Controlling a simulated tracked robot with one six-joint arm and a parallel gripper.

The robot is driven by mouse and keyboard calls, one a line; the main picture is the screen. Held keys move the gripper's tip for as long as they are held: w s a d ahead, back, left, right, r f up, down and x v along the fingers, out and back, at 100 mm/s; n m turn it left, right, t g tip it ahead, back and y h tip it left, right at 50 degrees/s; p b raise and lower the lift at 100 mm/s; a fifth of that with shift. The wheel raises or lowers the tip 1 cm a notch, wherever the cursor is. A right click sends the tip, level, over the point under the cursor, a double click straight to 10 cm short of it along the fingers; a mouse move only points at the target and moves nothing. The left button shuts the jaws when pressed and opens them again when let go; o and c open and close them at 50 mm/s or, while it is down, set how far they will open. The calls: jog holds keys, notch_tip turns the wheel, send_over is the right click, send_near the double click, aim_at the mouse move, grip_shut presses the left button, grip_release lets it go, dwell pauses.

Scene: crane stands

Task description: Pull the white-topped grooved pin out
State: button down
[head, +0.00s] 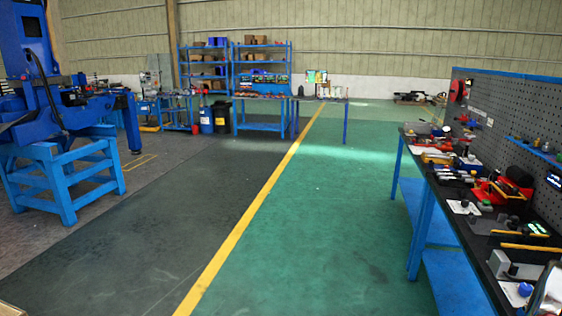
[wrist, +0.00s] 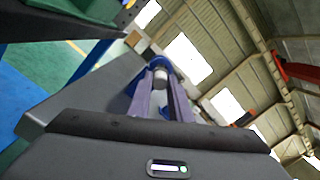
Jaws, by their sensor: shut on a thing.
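In the wrist view my gripper (wrist: 161,88) has two long purple fingers reaching away from the dark wrist body. The fingers are shut on a small pale cylindrical piece (wrist: 160,74), which fits the white-topped pin. Blue material shows around and behind the fingertips. Any groove on the pin, and its lower part, are hidden, so I cannot tell how far it sits in its holder. In the head view I cannot make out the gripper or this pin clearly.
A long blue-legged workbench (head: 480,205) with many tools runs along the right, with a grey pegboard (head: 505,105) behind. A blue crane stand (head: 60,180) is at left. Blue shelves (head: 262,62) stand at the back. The green floor (head: 320,200) between is clear.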

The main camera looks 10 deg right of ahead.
jog(key=r+v, duration=0.1)
jog(key=v, duration=0.8)
dwell(1.8)
jog(key=shift+w+a, duration=0.1)
jog(key=shift+a, duration=0.05)
